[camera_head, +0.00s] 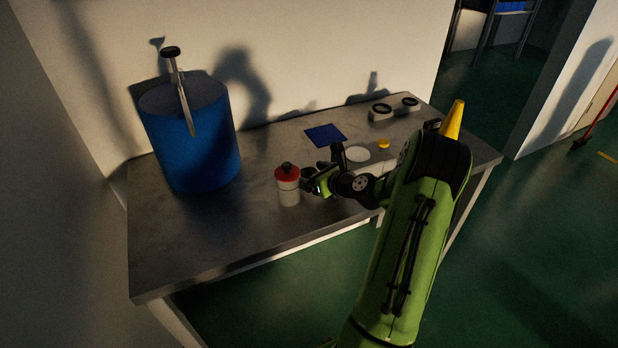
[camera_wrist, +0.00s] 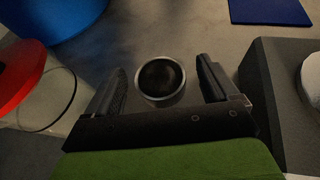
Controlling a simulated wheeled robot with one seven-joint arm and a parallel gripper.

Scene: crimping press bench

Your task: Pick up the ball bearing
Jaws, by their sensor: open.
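The ball bearing (camera_wrist: 142,94) is a short silver ring with a dark middle. In the wrist view it stands on the grey bench between the two fingers of my gripper (camera_wrist: 162,74). The fingers are open, with a gap on each side of the ring, and neither visibly touches it. In the head view my gripper (camera_head: 318,182) is low over the bench, just right of a red-capped bottle. A dark round shape beside it there is probably the bearing, mostly hidden.
The red-capped bottle (camera_head: 289,190) stands close left of my gripper. A large blue bin (camera_head: 187,145) stands further left. A grey block (camera_wrist: 262,90) is close on the right. A blue square (camera_head: 325,134) lies behind. The bench's front left (camera_head: 190,245) is clear.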

